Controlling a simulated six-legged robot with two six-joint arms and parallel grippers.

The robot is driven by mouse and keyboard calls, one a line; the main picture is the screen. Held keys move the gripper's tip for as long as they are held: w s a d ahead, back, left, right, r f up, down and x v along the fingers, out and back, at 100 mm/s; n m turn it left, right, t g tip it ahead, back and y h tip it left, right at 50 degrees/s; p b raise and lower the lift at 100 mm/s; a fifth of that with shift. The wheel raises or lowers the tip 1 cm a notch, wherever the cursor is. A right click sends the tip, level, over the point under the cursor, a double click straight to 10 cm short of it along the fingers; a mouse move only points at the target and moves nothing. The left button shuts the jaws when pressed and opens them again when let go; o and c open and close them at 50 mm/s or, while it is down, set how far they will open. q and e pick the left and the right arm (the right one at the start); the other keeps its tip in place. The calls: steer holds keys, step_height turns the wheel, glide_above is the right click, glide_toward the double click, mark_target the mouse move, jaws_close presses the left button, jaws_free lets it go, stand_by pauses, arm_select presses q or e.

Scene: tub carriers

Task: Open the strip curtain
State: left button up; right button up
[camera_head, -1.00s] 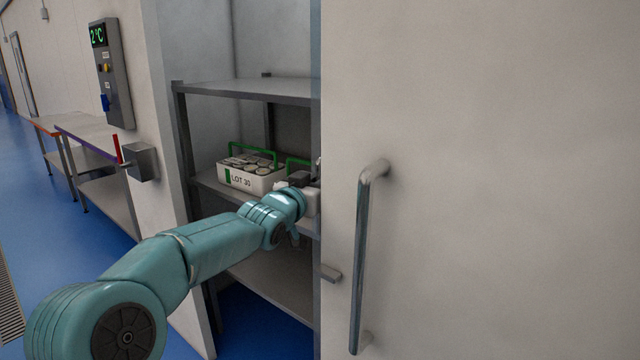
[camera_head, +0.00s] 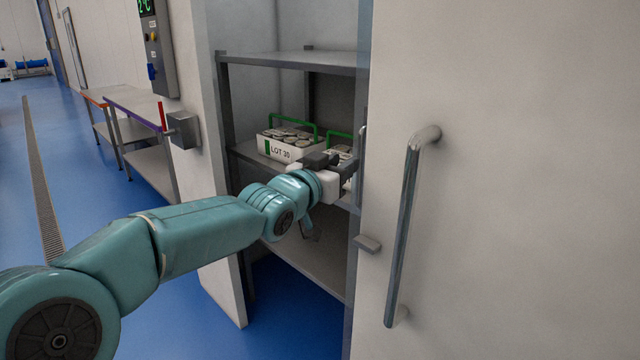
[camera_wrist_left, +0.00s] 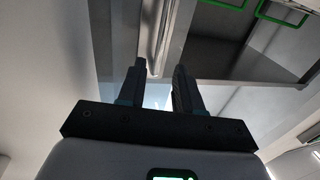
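A narrow bluish, see-through strip (camera_head: 363,75) runs down the opening's right edge beside the white door; I cannot tell if it is the strip curtain. A small metal handle (camera_head: 362,130) shows on it. My left gripper (camera_head: 350,164) reaches into the opening, near that strip and just below the handle. In the left wrist view, its two fingers (camera_wrist_left: 158,90) stand apart with nothing clearly between them. A bright upright bar (camera_wrist_left: 154,35) shows beyond the fingertips; contact cannot be told. My right gripper is not in view.
A grey shelf rack (camera_head: 290,58) stands inside, holding a white tub marked LOT 30 (camera_head: 292,150) and another partly hidden tub. The white door (camera_head: 520,180) with a long handle (camera_head: 405,230) fills the right. A control box (camera_head: 158,50) and benches (camera_head: 140,103) stand left.

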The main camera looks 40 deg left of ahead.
arm_select(q)
steer(key=s, duration=0.7)
steer(key=shift+s+d, duration=0.3)
steer(key=shift+d, duration=0.15)
